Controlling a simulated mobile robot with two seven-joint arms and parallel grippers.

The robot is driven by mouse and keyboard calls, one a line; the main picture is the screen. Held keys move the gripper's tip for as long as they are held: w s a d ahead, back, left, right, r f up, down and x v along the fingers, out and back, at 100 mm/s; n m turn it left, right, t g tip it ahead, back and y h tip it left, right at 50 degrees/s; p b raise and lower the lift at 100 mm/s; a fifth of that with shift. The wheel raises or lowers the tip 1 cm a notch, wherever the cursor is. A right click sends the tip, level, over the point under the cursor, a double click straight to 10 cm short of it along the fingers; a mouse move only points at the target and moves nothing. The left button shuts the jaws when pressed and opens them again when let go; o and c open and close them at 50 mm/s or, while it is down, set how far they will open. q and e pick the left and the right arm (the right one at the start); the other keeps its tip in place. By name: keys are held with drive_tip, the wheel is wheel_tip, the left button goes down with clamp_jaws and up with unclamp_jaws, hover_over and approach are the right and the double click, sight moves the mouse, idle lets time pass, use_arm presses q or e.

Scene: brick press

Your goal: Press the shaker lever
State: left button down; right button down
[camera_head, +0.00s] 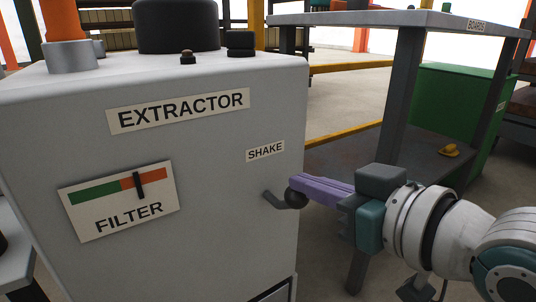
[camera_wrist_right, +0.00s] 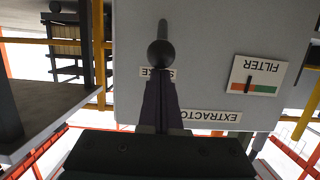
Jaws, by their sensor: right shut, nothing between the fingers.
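The shaker lever (camera_head: 283,200) is a dark bent rod with a round ball knob, sticking out of the grey extractor's front below the "SHAKE" label (camera_head: 265,151). My right gripper (camera_head: 300,186) has purple fingers, shut and empty, with the tips at the ball knob. In the head view the tips overlap the knob's upper right side; I cannot tell whether they touch. In the right wrist view the lever (camera_wrist_right: 160,52) stands straight ahead of the closed fingertips (camera_wrist_right: 160,82), and the picture is upside down. My left gripper is not in view.
A table with grey legs (camera_head: 402,90) stands behind my right arm. A green bin (camera_head: 460,110) is at the far right. Floor is clear between extractor and table.

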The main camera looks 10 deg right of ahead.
wheel_tip(320, 180, up, 5)
drive_tip(key=p, duration=0.6)
drive_tip(key=f+p+v, duration=0.1)
drive_tip(key=p+v, duration=0.2)
drive_tip(key=v, duration=0.6)
drive_tip(key=shift+s+d, duration=0.15)
drive_tip(key=shift+s, duration=0.35)
drive_tip(key=shift+r, duration=0.1)
drive_tip(key=s+r+m+g+h+p, duration=0.15)
drive_tip(key=s+r+g+p, duration=0.3)
drive_tip(key=r+p, duration=1.05)
drive_tip(key=s+d+r+g+h+p, duration=0.1)
drive_tip(key=s+r+g+h+p, duration=0.15)
drive_tip(key=s+r+p, duration=0.75)
drive_tip(key=s+r+m+g+h+p, duration=0.1)
drive_tip(key=r+g+p, duration=0.3)
drive_tip(key=r+p, duration=1.5)
wheel_tip(320, 180, up, 31)
drive_tip(key=p, duration=3.7)
drive_tip(key=shift+d, duration=0.2)
drive_tip(key=shift+r+n, duration=0.15)
drive_tip(key=shift+n, duration=0.1)
